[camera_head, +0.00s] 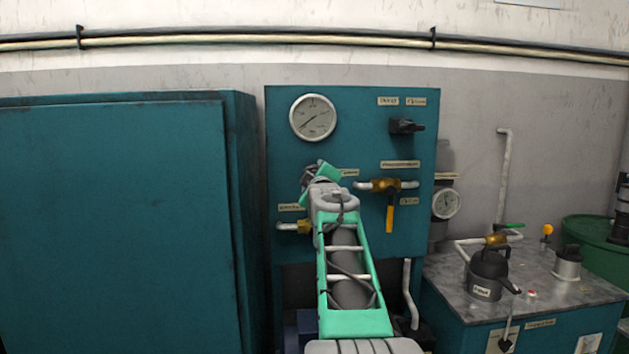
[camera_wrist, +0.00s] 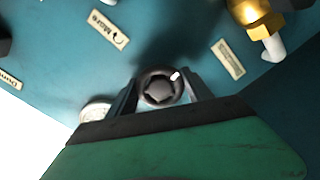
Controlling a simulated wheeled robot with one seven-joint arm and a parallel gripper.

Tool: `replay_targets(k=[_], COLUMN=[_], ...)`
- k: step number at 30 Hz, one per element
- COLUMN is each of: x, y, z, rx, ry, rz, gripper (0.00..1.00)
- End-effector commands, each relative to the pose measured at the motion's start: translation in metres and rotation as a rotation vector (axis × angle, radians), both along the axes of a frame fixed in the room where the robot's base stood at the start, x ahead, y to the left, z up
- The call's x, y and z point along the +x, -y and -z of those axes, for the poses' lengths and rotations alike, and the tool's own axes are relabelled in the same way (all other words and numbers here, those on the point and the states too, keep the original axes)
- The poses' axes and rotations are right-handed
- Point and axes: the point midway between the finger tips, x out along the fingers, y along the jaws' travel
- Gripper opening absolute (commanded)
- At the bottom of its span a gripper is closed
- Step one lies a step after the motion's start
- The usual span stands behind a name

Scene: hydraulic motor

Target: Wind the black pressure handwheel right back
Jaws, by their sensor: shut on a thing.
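The black handwheel (camera_wrist: 160,88) shows in the wrist view as a small dark round knob with a grey hub and a white mark at its upper right rim. My gripper (camera_wrist: 162,92) has one finger on each side of it and is shut on it. In the head view my gripper (camera_head: 318,172) is at the teal panel (camera_head: 352,108), below the round white gauge (camera_head: 313,118). My arm hides most of the handwheel there. The gauge needle points to the lower left.
A brass valve with a yellow lever (camera_head: 389,215) sits right of my arm, with a black switch (camera_head: 405,126) above it. A brass fitting (camera_head: 304,227) is close on the left. A teal cabinet (camera_head: 115,220) stands at left. A bench (camera_head: 540,285) with a black can (camera_head: 488,272) stands at right.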

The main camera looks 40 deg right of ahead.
Motion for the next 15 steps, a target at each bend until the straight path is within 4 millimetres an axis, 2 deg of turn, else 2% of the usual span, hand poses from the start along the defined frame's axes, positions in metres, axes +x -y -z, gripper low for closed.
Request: replay_targets(k=[9,10,15], x=[-0.0001,-0.0001,-0.0001], y=[0.0004,0.0004,0.0002], z=[-0.0002,-0.0002,-0.0002], rx=[-0.004,-0.004,-0.003], ry=[-0.002,-0.002,-0.001], rz=[0.001,0.001,0.001], gripper=[0.18,0.6,0.74])
